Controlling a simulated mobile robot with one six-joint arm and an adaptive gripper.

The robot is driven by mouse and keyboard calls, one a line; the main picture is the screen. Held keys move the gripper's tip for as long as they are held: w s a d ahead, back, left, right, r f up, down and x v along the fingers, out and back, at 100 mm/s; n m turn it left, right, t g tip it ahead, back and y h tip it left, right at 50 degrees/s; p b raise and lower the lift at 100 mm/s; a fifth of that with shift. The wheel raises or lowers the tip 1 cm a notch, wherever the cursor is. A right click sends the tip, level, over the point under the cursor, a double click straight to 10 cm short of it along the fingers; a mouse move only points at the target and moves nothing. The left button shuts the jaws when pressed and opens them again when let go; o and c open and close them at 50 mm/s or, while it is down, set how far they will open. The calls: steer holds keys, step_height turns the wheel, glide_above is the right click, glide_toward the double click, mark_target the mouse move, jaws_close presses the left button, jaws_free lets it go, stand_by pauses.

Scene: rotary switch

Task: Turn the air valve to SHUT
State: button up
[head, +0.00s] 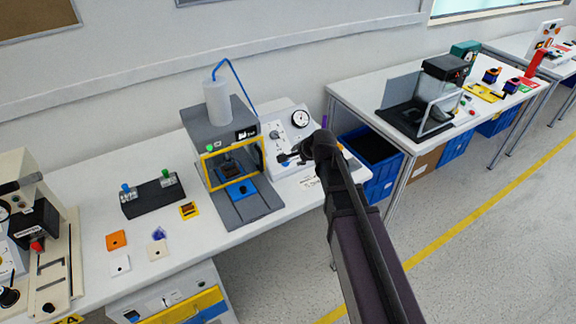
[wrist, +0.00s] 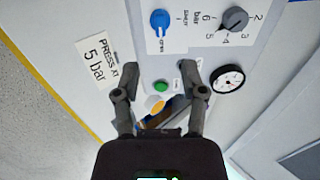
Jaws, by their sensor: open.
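The air valve looks to be the blue knob (wrist: 160,20) at the top of the wrist view, on a white label plate. Small lettering beside it on the right seems to read SHUT. Its handle seems to point down the picture, away from that lettering, but the exact angle is hard to tell. My gripper (wrist: 159,66) is open and empty, its fingers spread over the panel below the blue knob and apart from it.
A grey pressure knob (wrist: 235,18) with bar numbers is right of the blue knob. A round gauge (wrist: 228,79) is near the right finger. A green button (wrist: 160,86) lies between the fingers. A "PRESS AT 5 bar" card (wrist: 95,63) is at left. The press (head: 222,150) stands left of the panel.

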steer(key=shift+b+x, duration=3.5)
steer(key=shift+x, duration=1.45)
steer(key=shift+c, duration=0.2)
jaws_close()
